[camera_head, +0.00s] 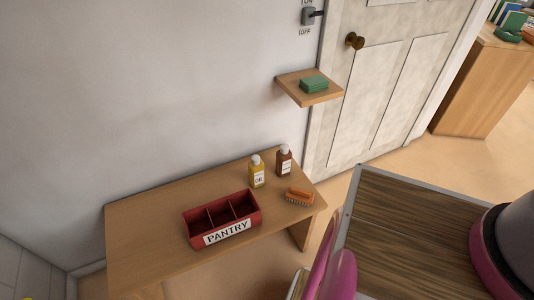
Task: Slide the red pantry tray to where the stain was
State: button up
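The red pantry tray (188,228) sits on the low wooden table near its front edge. It has open compartments that look empty and a white label reading PANTRY on its front. I see no stain on the bare tabletop (145,225); the surface under and behind the tray is hidden. My gripper cannot be made out in this view. Pink rounded parts of my own body show at the bottom, right of the table, and nothing of mine touches the tray.
A yellow-labelled oil bottle (257,172), a brown bottle (284,163) and an orange brush (299,197) stand or lie right of the tray. A green sponge-like block (314,84) rests on a wall shelf (293,88). The table's left part is clear.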

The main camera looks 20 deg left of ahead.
aim_at(207, 225)
jog(key=u, duration=1.25)
jog(key=k+l+u, duration=0.25)
jog(key=u, duration=0.2)
jog(key=k+l+u, duration=0.2)
jog(key=u, duration=0.25)
jog(key=k+j, duration=0.05)
jog(key=k, duration=0.05)
